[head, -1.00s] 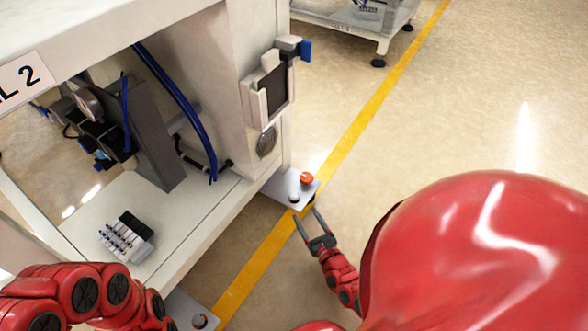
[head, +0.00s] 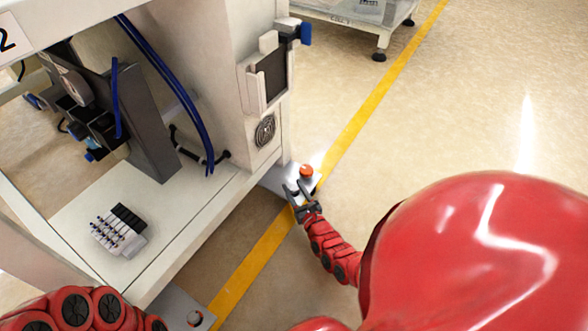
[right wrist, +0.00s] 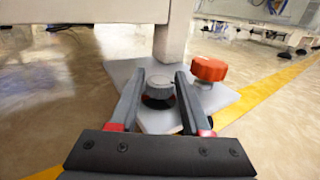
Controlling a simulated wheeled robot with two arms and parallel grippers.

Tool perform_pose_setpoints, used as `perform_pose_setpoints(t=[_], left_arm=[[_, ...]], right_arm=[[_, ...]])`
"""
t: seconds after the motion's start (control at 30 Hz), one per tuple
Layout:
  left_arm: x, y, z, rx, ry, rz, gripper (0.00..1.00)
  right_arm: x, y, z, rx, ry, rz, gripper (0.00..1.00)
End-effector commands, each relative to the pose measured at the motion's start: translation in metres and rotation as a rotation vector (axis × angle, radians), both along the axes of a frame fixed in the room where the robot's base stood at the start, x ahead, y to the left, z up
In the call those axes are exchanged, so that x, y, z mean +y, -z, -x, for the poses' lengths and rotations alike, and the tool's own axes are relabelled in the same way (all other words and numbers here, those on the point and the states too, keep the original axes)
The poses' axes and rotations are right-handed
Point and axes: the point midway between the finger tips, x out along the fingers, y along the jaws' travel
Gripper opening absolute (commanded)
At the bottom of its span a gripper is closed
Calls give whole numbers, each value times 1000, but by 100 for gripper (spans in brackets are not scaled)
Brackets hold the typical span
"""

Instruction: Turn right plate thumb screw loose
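The right plate (head: 273,179) is a light grey plate at the foot of the machine's right corner; it also shows in the right wrist view (right wrist: 218,99). On it are a round grey knob (right wrist: 160,88) and a larger orange-red knob (right wrist: 208,68), which also shows in the head view (head: 306,171). I cannot tell for sure which is the thumb screw. My right gripper (right wrist: 158,76) is open, with one finger on each side of the grey knob. Contact is not clear. In the head view the right gripper (head: 297,188) largely hides the grey knob. My left gripper is out of view.
The white machine frame (head: 215,90) rises behind the plate, with a bracket (head: 270,75) on its post. Yellow tape (head: 355,125) crosses the floor. Floor to the right is open.

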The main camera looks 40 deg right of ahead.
Motion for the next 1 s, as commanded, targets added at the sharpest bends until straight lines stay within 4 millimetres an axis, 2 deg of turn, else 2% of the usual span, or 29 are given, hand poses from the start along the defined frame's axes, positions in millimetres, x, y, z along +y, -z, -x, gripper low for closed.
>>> perform_pose_setpoints(t=[0.03,0.23,0.67,1.0], left_arm=[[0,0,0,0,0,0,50],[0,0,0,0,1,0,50],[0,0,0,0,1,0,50],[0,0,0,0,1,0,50]], right_arm=[[0,0,0,0,0,0,37],[0,0,0,0,0,0,1],[0,1,0,2,-55,8,0],[0,0,-1,3,-256,12,0]])
